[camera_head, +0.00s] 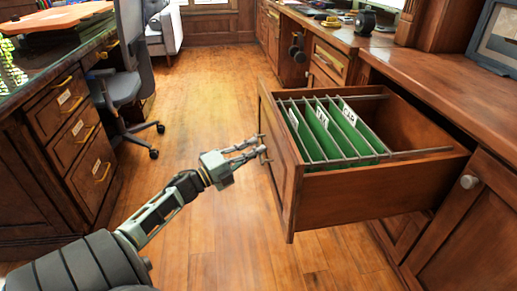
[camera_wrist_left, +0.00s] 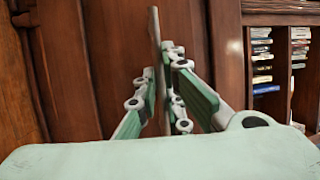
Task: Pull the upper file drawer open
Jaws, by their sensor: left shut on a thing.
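The upper file drawer (camera_head: 390,190) stands pulled out from the wooden cabinet on the right in the head view. It holds green hanging files (camera_head: 322,130) on metal rails. Its wooden front faces left toward my left gripper (camera_head: 262,150). In the left wrist view, the gripper's fingers (camera_wrist_left: 170,85) reach to the brown drawer front (camera_wrist_left: 90,70). My right gripper is in neither view.
A desk with several drawers (camera_head: 75,130) stands on the left, with a grey office chair (camera_head: 122,85) beside it. Wooden counters (camera_head: 450,85) run along the right. A cabinet door with a round knob (camera_head: 469,182) is right of the drawer. The wood floor (camera_head: 205,110) between is clear.

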